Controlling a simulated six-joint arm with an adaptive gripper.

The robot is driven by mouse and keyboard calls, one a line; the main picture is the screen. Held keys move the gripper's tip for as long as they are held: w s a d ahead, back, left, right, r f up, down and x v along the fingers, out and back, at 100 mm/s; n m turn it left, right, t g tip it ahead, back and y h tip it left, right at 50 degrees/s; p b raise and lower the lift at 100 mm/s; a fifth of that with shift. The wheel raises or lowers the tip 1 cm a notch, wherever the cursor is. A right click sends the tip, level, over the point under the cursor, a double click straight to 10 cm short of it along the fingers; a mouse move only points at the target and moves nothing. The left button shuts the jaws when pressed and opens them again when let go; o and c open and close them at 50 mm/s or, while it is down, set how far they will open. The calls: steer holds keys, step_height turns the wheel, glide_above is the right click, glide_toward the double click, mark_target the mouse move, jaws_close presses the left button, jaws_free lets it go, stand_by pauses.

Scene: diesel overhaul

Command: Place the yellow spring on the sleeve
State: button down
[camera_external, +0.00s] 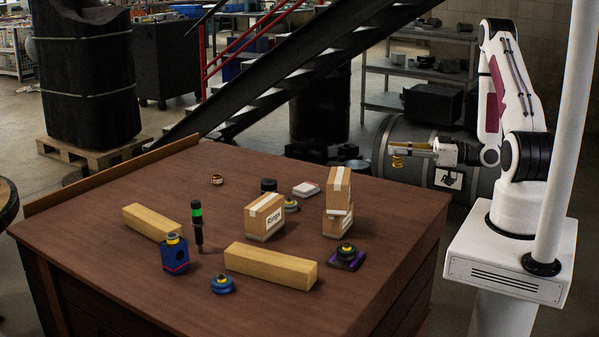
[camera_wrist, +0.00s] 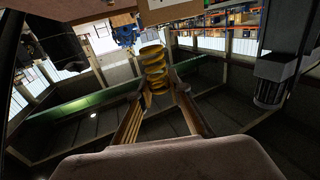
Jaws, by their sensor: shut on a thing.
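My gripper (camera_external: 400,149) is shut on the yellow spring (camera_external: 398,162) and holds it in the air beyond the right side of the table. In the wrist view the spring (camera_wrist: 153,65) is a coiled yellow stack between the fingertips (camera_wrist: 156,86). I cannot tell for sure which part is the sleeve. Candidates on the table are a black and yellow part on a purple base (camera_external: 347,256), a blue block with a yellow-ringed top (camera_external: 175,254), and a low blue round part with a yellow ring (camera_external: 222,284). All stand apart from my gripper.
Cardboard boxes stand mid-table (camera_external: 264,218) and stacked to the right (camera_external: 338,205). Two wooden beams (camera_external: 270,267) (camera_external: 152,222) lie near an upright black and green tool (camera_external: 197,222). A small brass ring (camera_external: 217,179) lies farther back. The table's (camera_external: 110,195) back left is mostly clear.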

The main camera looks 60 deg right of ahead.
steer(key=shift+w+d+f, duration=0.25)
steer(key=shift+w+f, duration=0.2)
steer(key=shift+w, duration=0.1)
steer(key=w+d+f, duration=0.3)
steer(key=w, duration=0.7)
steer(key=w+d+f, duration=0.3)
steer(key=w, duration=0.8)
steer(key=w+a+r+h, duration=0.1)
steer(key=w+a+r, duration=0.1)
steer(key=w, duration=0.6)
steer(key=w+a+r+m, duration=0.1)
steer(key=w+a+r, duration=0.15)
steer(key=w, duration=0.45)
steer(key=w+a+r+h, duration=0.1)
steer(key=w+a+r, duration=0.1)
steer(key=w, duration=0.6)
steer(key=shift+t, duration=0.4)
steer(key=shift+w+a+f, duration=0.1)
steer(key=shift+w+f, duration=0.05)
steer(key=shift+f, duration=0.95)
steer(key=shift+w+f, duration=0.15)
steer(key=shift+f, duration=0.9)
steer(key=shift+f, duration=3.15)
